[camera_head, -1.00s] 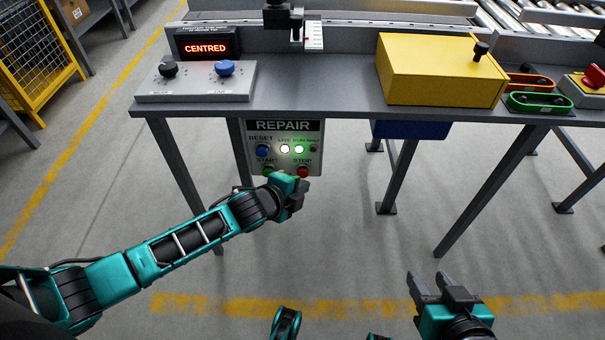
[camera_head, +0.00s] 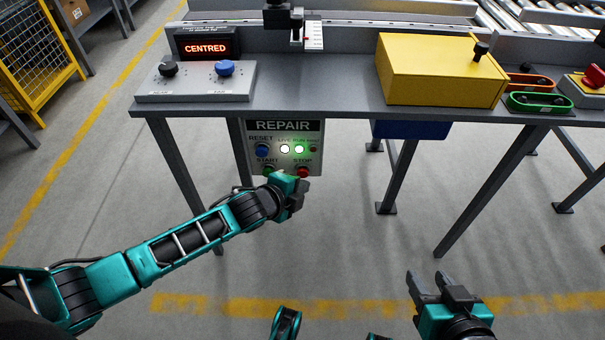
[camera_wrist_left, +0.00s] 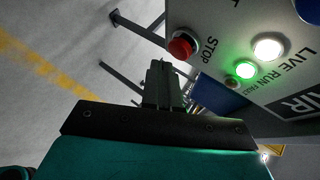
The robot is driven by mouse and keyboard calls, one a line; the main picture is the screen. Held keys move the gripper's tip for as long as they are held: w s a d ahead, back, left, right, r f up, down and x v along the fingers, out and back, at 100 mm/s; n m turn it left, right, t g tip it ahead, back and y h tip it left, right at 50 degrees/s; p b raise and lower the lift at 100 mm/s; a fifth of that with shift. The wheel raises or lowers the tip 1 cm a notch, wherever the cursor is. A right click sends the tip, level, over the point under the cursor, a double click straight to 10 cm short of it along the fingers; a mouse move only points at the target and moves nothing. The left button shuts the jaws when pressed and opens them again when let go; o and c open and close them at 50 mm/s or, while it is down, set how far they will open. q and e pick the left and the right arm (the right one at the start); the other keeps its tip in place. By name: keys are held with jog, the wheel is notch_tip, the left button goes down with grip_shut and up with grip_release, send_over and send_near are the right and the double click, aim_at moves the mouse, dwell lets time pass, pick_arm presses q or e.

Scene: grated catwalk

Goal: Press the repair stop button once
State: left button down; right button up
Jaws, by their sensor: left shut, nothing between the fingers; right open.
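The repair panel (camera_head: 283,127) hangs below the front edge of the bench. Its red stop button (camera_head: 303,172) is at the lower right of the panel, partly covered from below by my left gripper. The stop button also shows in the left wrist view (camera_wrist_left: 182,46), beside the word STOP. My left gripper (camera_head: 298,190) is shut and empty, just below and in front of the button. In the left wrist view its fingertips (camera_wrist_left: 160,68) look apart from the button. My right gripper (camera_head: 440,284) is open and empty, low at the right, away from the bench.
A blue reset button (camera_head: 262,151), a green start button (camera_head: 268,171) partly behind my gripper, and lit white and green lamps share the panel. The bench (camera_head: 330,98) carries a yellow box (camera_head: 435,70) and a control box (camera_head: 195,88) with two knobs. Bench legs stand nearby.

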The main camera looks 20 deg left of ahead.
pick_arm(q)
jog(key=shift+w+a, duration=0.1)
jog(key=shift+w, duration=0.3)
jog(key=shift+w+a, duration=0.15)
jog(key=shift+w, duration=0.35)
dwell(0.6)
jog(key=shift+w+a, duration=0.1)
jog(key=shift+w, duration=0.2)
dwell(0.4)
jog(key=shift+s, duration=0.1)
jog(key=shift+s+d+p, duration=0.2)
jog(key=shift+s+p, duration=0.2)
jog(key=shift+s, duration=0.15)
jog(key=shift+s+d+p, duration=0.15)
jog(key=shift+s+p, duration=0.2)
jog(key=shift+s, duration=0.2)
